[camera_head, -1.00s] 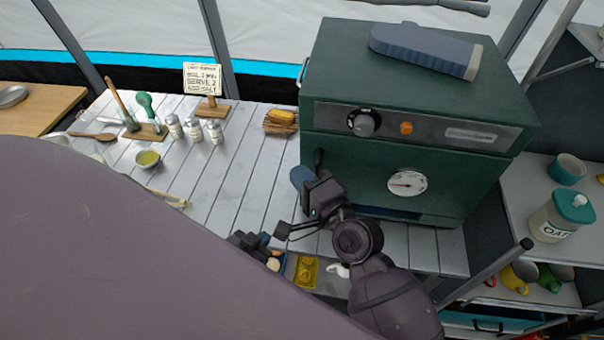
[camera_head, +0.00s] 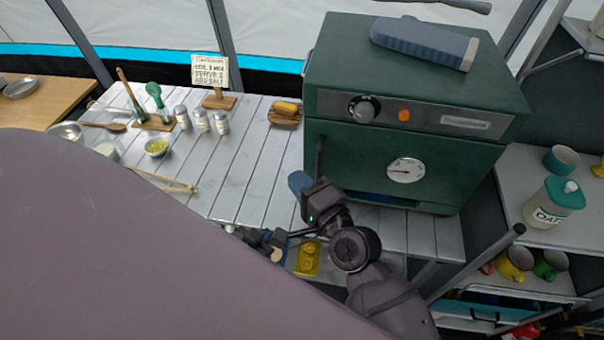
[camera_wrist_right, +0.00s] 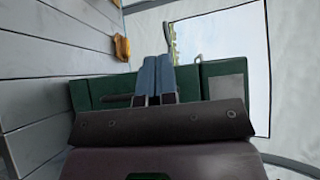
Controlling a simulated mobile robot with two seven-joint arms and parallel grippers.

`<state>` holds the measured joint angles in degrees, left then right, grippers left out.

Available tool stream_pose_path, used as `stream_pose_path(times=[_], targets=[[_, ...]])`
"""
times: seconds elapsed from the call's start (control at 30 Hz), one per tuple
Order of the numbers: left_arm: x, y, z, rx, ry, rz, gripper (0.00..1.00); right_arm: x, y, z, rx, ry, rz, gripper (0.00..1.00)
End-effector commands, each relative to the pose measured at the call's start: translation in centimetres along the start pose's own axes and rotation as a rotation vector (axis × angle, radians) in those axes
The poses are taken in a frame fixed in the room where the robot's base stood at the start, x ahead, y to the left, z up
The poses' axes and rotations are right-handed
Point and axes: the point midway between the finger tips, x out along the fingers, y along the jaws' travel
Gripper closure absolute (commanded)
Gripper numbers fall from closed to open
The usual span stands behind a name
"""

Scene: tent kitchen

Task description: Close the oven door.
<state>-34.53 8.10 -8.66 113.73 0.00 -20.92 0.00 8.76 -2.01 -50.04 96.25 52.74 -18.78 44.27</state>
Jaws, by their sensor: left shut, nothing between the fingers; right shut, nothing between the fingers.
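The dark green oven (camera_head: 425,75) stands on the slatted table. Its front door (camera_head: 350,160) carries a round white gauge (camera_head: 405,170) and an upright black handle (camera_head: 319,155) at the left edge. The door looks closed or nearly so; I cannot tell if a small gap is left. My right gripper (camera_head: 299,183) is shut and empty, just in front of the oven's lower left corner. In the right wrist view, its blue fingers (camera_wrist_right: 155,75) overlap the green oven (camera_wrist_right: 95,92); contact is unclear. My left gripper (camera_head: 265,240) is lower, at the table's front edge, partly hidden.
A blue-grey object (camera_head: 425,42) lies on the oven. Left on the table are shakers (camera_head: 201,120), a bowl (camera_head: 157,147), a sign (camera_head: 210,72) and bread on a board (camera_head: 285,112). A shelf at right holds an oat jar (camera_head: 550,205). Bare slats lie left of the oven.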

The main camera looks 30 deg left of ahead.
Motion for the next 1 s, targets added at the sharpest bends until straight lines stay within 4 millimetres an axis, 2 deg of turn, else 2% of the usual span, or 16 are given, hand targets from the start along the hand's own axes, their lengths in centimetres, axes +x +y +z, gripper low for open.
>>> stream_pose_path(times=[0.13, 0.5, 1.0], targets=[[-0.4, -0.1, 0.7, -0.002, -0.016, -0.002, 1.0, -1.9, 0.1, 1.9, 0.003, 0.002, 0.001, 1.0], [-0.1, -0.1, 0.2, 0.0, -0.006, -0.002, 1.0, -5.6, 0.1, 5.7, 0.001, 0.001, 0.001, 1.0], [-0.1, -0.1, 0.1, 0.0, -0.005, -0.001, 1.0, -6.2, 0.0, 6.4, -0.026, 0.001, 0.0, 1.0]])
